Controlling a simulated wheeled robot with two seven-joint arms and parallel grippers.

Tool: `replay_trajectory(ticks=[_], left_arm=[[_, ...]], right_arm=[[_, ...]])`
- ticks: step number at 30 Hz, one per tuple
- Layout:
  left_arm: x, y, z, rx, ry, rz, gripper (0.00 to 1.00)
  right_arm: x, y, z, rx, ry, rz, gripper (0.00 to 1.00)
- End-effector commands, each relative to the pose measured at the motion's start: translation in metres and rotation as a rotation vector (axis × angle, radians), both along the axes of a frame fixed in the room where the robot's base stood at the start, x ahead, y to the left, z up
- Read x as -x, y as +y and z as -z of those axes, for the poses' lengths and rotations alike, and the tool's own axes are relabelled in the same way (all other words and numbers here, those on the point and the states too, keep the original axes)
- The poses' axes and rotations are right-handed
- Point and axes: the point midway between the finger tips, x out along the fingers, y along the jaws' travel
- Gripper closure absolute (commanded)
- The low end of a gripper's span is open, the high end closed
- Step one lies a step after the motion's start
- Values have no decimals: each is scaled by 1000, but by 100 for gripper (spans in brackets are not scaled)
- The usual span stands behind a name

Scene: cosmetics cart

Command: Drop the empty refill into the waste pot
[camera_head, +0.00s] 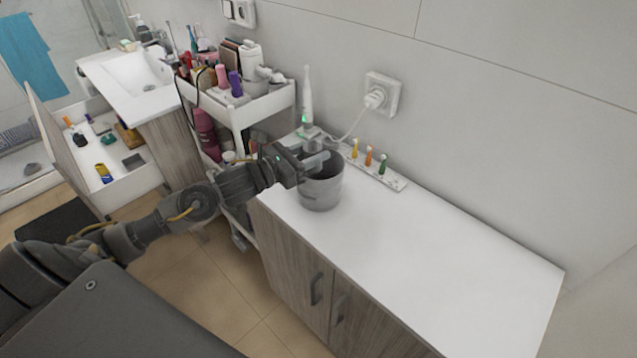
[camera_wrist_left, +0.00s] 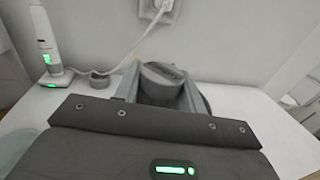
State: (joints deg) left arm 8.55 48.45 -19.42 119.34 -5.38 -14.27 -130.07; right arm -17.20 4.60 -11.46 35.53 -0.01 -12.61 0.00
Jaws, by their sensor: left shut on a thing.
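The grey waste pot (camera_head: 321,194) stands upright on the white cabinet top near its left end. My left gripper (camera_head: 318,160) is over the pot's mouth, reaching in from the left. In the left wrist view the left gripper (camera_wrist_left: 160,88) is shut on a dark grey, rounded piece, the empty refill (camera_wrist_left: 163,80), held between its two fingers. In the head view the refill is hard to make out against the fingers and the pot's dark mouth. I cannot tell how far it is inside the rim. My right gripper is not in view.
A white electric toothbrush (camera_head: 307,98) stands on its charger behind the pot, its cable running to the wall socket (camera_head: 376,97). A strip with small coloured brush heads (camera_head: 369,159) lies along the wall. The cabinet top (camera_head: 440,240) is clear to the right. A loaded cart (camera_head: 240,112) stands left.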

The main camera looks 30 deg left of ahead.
Motion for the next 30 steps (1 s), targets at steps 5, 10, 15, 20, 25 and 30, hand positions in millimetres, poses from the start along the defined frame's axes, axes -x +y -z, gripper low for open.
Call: replay_trajectory(ticks=[5, 10, 15, 20, 25, 30], left_arm=[[0, 0, -1, 0, -1, 0, 47], [0, 0, -1, 0, -1, 0, 34], [0, 0, -1, 0, 0, 0, 34], [9, 5, 2, -1, 0, 0, 34], [36, 19, 6, -4, 4, 0, 34], [64, 33, 5, -3, 4, 1, 34]], right_arm=[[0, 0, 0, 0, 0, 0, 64], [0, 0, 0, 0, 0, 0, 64], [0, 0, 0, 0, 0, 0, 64], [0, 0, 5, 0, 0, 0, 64], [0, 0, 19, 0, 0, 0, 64], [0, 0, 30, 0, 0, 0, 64]])
